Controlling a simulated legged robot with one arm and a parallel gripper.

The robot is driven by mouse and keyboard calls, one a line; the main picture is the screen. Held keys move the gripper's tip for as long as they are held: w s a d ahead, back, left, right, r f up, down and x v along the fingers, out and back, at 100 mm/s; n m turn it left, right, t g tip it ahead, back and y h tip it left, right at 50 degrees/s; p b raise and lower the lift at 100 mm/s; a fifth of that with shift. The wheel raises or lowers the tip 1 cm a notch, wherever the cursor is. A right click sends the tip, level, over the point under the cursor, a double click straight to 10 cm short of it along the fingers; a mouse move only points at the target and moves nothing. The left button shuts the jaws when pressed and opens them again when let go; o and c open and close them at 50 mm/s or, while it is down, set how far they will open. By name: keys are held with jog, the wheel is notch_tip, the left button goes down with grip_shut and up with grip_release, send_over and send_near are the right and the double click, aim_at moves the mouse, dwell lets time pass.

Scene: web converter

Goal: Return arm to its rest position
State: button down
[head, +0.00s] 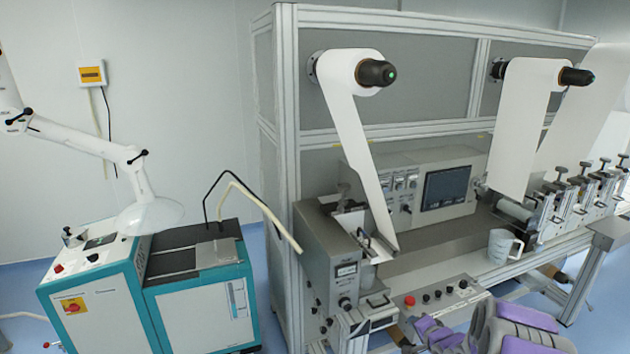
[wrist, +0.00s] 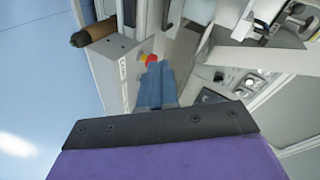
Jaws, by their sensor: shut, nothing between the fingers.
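My gripper (wrist: 160,68) shows in the wrist view as two blue fingers side by side, shut with nothing between them. Its dark mounting plate and purple body fill the bottom of that view. Purple and grey parts of my arm (head: 525,330) show at the bottom right of the head view, in front of the web converter (head: 285,120). The fingertips cannot be made out in the head view.
Paper rolls (head: 343,70) hang on the converter's upper frame. A cup (head: 503,246) stands on its bench near a row of clamps. A control panel (wrist: 240,82) lies right of the fingers. A teal-and-white cabinet (head: 205,318) stands at left. Blue floor (wrist: 45,70) is clear at left.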

jog(key=s+a+r+n+g+h+b, duration=0.2)
jog(key=s+r+n+g+h, duration=0.3)
jog(key=s+r, duration=0.75)
jog(key=s+a+r+n+g+y+b, duration=0.1)
jog(key=s+a+n+g, duration=0.1)
jog(key=s, duration=1.1)
jog(key=s+a+r+n+g+y+b, duration=0.1)
jog(key=s+a+g, duration=0.3)
jog(key=s, duration=0.9)
jog(key=s+a+r+n+g+b, duration=0.1)
jog(key=s+a+n+g, duration=0.2)
jog(key=s+a, duration=0.5)
jog(key=s, duration=0.6)
jog(key=shift+r+y, duration=0.3)
jog(key=shift+y, duration=0.1)
jog(key=shift+a, duration=0.35)
